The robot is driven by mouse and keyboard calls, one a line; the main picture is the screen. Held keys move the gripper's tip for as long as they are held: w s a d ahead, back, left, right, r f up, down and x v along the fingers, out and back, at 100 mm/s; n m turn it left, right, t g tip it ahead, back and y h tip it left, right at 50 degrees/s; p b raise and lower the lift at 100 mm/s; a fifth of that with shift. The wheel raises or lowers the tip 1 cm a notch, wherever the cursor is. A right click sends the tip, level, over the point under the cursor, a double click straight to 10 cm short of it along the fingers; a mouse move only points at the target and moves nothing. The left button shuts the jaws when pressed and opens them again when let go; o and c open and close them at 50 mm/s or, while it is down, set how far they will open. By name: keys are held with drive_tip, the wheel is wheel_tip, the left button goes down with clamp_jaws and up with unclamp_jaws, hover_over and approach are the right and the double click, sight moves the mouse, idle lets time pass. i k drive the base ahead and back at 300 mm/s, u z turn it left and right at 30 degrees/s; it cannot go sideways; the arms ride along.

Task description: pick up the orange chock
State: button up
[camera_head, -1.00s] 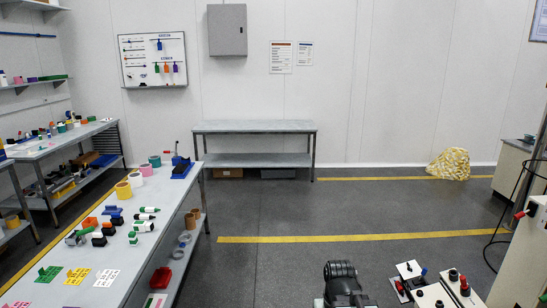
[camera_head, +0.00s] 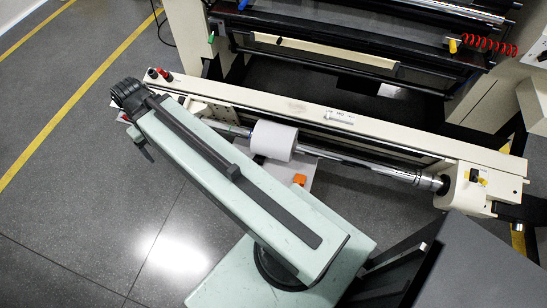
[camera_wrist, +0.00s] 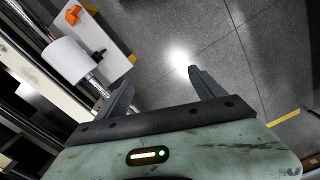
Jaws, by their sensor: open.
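The orange chock (camera_head: 299,179) lies on a pale board (camera_head: 304,165) beside a white roll (camera_head: 274,140) on a shiny shaft, close to my arm's edge in the head view. In the wrist view a small orange piece that looks like the chock (camera_wrist: 73,15) is at the upper left, on the pale board near the white roll (camera_wrist: 70,62). My gripper (camera_wrist: 160,77) is open and empty, its two dark fingers apart over bare floor. The chock is up and left of the fingers, not between them. In the head view I cannot make out the fingers.
A cream machine beam (camera_head: 370,128) runs behind the shaft (camera_head: 370,169). A larger machine with a red coiled hose (camera_head: 490,46) stands behind it. Grey floor (camera_head: 90,200) with yellow lines is clear at left in the head view.

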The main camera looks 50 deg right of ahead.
sight(299, 179)
drive_tip(key=z, duration=1.15)
drive_tip(key=k, duration=0.95)
drive_tip(key=u, duration=0.45)
